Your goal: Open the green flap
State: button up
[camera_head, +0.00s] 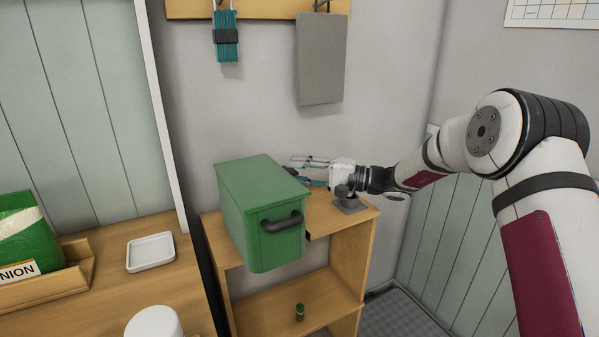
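A green box (245,214) stands on top of a wooden shelf unit at the middle of the head view. Its front panel (276,246) carries a dark curved handle (283,222), and its top (258,178) looks closed. I cannot tell for certain whether the front or the top is the flap. My gripper (299,171) comes in from the right and points left, just behind the box's right top edge. Its fingers look spread apart with nothing between them. The fingertips are close to the box; whether they touch it is unclear.
The wooden shelf unit (351,235) has a small dark green item (299,312) on its lower board. A grey sheet (320,59) and a teal bundle (226,37) hang on the wall behind. A white dish (150,252) and wooden tray (78,262) sit on the left counter.

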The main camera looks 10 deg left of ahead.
jog(key=shift+c, duration=0.3)
grip_shut()
jog(key=shift+r, duration=0.1)
